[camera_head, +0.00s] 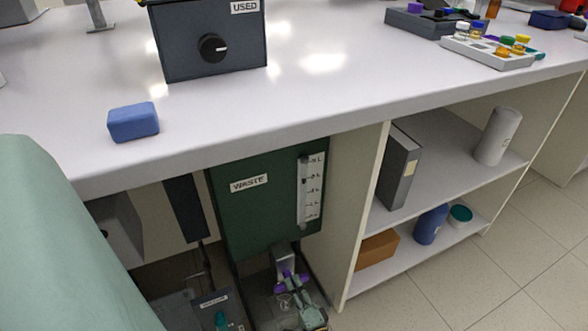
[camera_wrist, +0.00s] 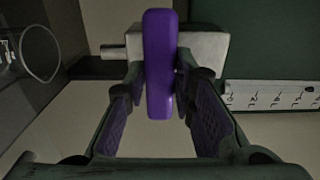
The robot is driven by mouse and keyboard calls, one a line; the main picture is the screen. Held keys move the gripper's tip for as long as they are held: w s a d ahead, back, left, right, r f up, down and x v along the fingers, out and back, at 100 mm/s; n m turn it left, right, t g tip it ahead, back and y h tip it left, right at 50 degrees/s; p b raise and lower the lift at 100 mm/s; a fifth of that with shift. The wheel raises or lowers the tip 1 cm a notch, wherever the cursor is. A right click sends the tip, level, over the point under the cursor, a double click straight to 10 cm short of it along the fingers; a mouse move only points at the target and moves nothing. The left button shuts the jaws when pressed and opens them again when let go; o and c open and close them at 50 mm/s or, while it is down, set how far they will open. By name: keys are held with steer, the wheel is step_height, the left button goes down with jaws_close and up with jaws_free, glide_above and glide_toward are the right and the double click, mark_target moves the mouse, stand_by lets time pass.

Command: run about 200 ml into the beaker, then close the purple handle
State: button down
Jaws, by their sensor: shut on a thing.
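The purple handle (camera_wrist: 158,50) is an upright bar in front of a grey valve block (camera_wrist: 205,55) in the wrist view. My gripper (camera_wrist: 158,88) has its purple-padded fingers closed on either side of it. In the head view, my gripper (camera_head: 292,284) is low, below the green WASTE tank (camera_head: 245,215), with a little of the purple showing there. The glass beaker shows its round rim (camera_wrist: 57,58) at the left of the wrist view. In the head view the beaker (camera_head: 285,301) is small beside my fingers. Its liquid level cannot be told.
A white level gauge (camera_head: 311,190) is on the tank front. The bench edge overhangs the tank. A side panel (camera_head: 360,205) and shelves with a binder (camera_head: 398,170) stand to the right. A blue block (camera_head: 133,122) and a dark USED box (camera_head: 208,45) are on the bench.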

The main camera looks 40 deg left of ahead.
steer(key=shift+m+b, duration=1.2)
steer(key=shift+m, duration=0.2)
